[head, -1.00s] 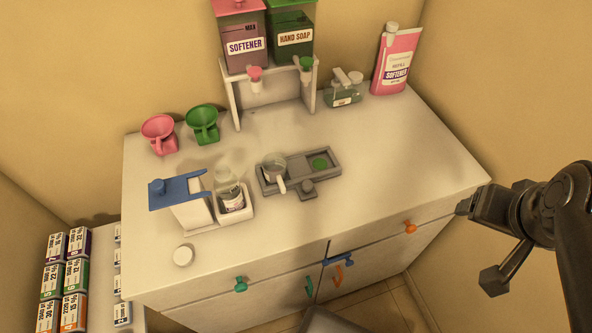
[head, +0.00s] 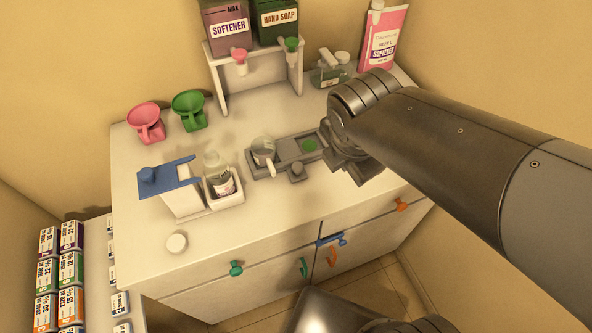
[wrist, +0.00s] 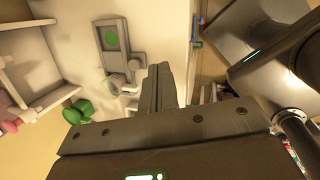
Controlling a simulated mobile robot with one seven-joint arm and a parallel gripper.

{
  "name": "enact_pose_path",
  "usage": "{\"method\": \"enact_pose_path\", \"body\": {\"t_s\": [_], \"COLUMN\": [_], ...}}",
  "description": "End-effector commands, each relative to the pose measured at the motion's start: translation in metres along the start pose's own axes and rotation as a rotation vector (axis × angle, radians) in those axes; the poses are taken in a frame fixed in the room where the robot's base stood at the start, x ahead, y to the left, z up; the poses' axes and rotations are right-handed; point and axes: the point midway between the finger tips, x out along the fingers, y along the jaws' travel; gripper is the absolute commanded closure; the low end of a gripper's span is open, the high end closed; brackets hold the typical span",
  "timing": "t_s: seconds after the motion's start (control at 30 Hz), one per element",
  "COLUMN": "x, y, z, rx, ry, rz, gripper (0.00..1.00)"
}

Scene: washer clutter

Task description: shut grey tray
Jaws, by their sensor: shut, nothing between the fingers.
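The grey tray (head: 286,151) lies on the white counter, long and flat, with a raised rim. A small clear cup with a white handle (head: 263,150) sits at its left end and a green disc (head: 309,145) at its right part. A grey knob (head: 297,171) stands out at its front side. The tray (wrist: 123,57) also shows in the wrist view, left of my fingers. My gripper (wrist: 159,69) is shut and empty above the counter, apart from the tray in that view. In the head view my wrist hides the tray's right end and my fingertips are hard to tell.
A bottle in a white holder (head: 222,186) and a blue-topped box (head: 181,191) stand left of the tray. Behind are pink (head: 146,122) and green (head: 189,109) scoops and a dispenser stand (head: 256,76). The front counter is mostly clear.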

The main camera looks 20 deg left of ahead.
Motion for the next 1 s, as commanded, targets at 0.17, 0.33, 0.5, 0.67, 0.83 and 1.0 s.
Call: {"method": "enact_pose_path", "body": {"t_s": [0.17, 0.33, 0.5, 0.67, 0.83, 1.0], "x": [0.011, 0.016, 0.02, 0.038, 0.07, 0.099], "y": [0.024, 0.033, 0.036, 0.035, 0.034, 0.034], "z": [-0.053, -0.084, -0.092, -0.093, -0.094, -0.095], "rx": [-0.522, -0.826, -0.92, -0.921, -0.919, -0.918], "ry": [0.024, 0.033, 0.035, 0.036, 0.037, 0.037], "rz": [0.001, 0.007, 0.01, 0.007, 0.005, 0.006], "gripper": [1.0, 1.0, 1.0, 1.0, 1.0, 1.0]}}
